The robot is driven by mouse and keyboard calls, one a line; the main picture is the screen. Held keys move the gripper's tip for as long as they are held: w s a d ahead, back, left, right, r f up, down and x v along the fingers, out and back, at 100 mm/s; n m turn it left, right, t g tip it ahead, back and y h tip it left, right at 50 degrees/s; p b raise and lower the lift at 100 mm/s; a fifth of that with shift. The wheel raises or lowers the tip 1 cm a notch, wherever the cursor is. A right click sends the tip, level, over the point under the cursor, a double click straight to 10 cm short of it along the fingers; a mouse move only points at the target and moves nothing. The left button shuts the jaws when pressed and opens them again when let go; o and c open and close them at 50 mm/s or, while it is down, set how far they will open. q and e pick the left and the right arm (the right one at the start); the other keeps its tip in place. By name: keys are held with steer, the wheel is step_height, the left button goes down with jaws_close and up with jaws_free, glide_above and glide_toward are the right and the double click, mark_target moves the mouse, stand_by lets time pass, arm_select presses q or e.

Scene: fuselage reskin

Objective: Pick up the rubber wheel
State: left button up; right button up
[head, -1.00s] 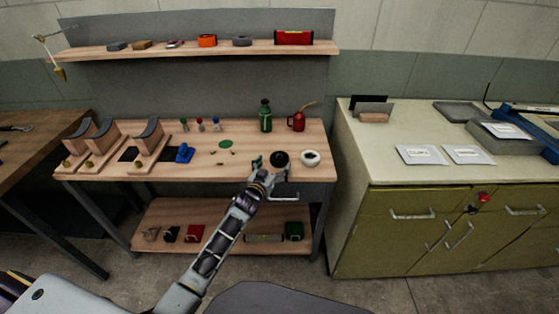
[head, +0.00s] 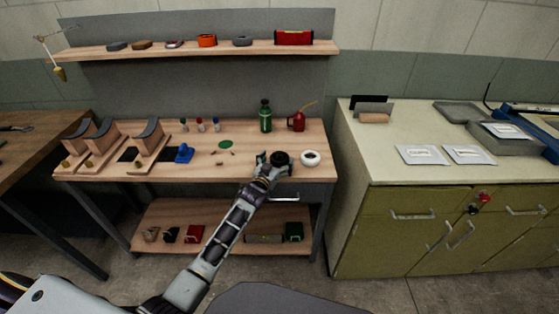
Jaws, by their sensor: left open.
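A small round black item (head: 281,157), which looks like the rubber wheel, lies near the front edge of the wooden workbench (head: 245,171), right of its middle. My left gripper (head: 274,162) is open at the wheel, with one finger on its left side and the other close to its front right. I cannot tell whether the fingers touch it. The gripper hides part of the wheel's near side. My right gripper is not in view.
A white ring (head: 310,158) lies close to the right of the wheel. A green bottle (head: 265,116) and a red oil can (head: 299,121) stand behind. A blue item (head: 184,153) and wooden stands (head: 150,142) are to the left.

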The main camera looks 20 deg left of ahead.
mark_target(278, 160)
arm_select(q)
steer(key=c, duration=1.3)
steer(key=shift+o, duration=0.2)
steer(key=shift+r, duration=0.1)
steer(key=shift+r, duration=0.5)
step_height(278, 160, up, 8)
steer(key=shift+f+p, duration=0.15)
steer(key=shift+p, duration=0.55)
steer(key=shift+r, duration=0.6)
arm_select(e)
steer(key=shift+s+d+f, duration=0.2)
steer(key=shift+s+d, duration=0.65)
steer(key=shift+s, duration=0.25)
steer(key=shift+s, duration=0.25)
